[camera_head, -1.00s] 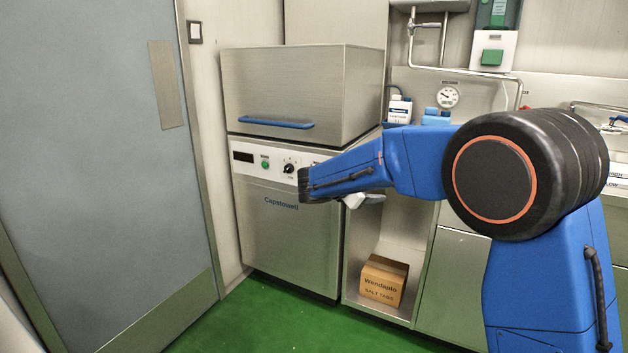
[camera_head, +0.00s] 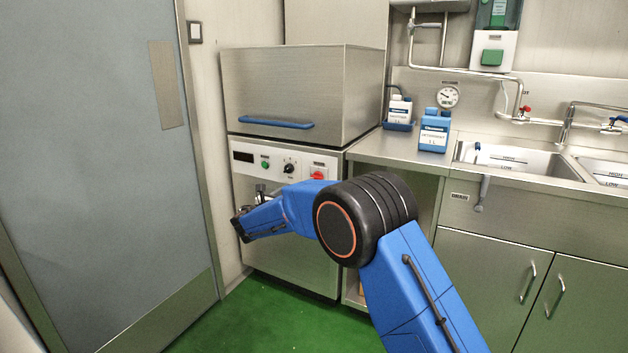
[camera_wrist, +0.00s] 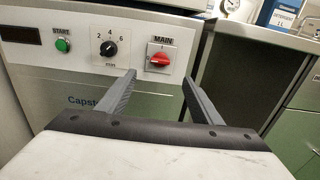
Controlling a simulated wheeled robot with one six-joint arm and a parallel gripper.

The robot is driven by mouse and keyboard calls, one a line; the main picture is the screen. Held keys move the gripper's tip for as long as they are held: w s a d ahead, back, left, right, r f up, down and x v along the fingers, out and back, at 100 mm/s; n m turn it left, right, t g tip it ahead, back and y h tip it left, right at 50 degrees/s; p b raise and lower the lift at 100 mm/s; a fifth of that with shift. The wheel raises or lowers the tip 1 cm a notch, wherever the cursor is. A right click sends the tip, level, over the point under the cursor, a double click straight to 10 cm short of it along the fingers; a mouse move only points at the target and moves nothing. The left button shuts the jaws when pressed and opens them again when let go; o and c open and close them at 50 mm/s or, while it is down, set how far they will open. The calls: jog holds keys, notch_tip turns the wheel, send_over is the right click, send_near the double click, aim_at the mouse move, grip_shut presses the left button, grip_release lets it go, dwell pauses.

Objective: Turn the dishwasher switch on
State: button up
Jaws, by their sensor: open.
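The dishwasher (camera_head: 290,225) is a steel machine with a white control panel, also seen close up in the wrist view. Its red rotary switch, labelled MAIN (camera_wrist: 159,59), sits on a white plate at the panel's right; it also shows in the head view (camera_head: 317,176). The red handle lies roughly sideways, slightly tilted. My gripper (camera_wrist: 163,82) is open and empty in the wrist view, its two dark fingers on either side of the switch's line and apparently short of the panel. In the head view my blue arm partly hides the dishwasher front, and the gripper (camera_head: 262,192) is small there.
A green START button (camera_wrist: 63,45) and a black numbered dial (camera_wrist: 109,48) sit left of the switch. The blue hood handle (camera_head: 276,123) is above the panel. A steel counter (camera_head: 385,149) adjoins at right. A grey door (camera_head: 100,130) stands at left.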

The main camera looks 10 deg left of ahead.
aim_at(315, 178)
jog(key=x, duration=1.4)
jog(key=shift+w+d, duration=0.15)
jog(key=shift+w, duration=0.15)
jog(key=shift+f, duration=0.1)
jog(key=c, duration=1.1)
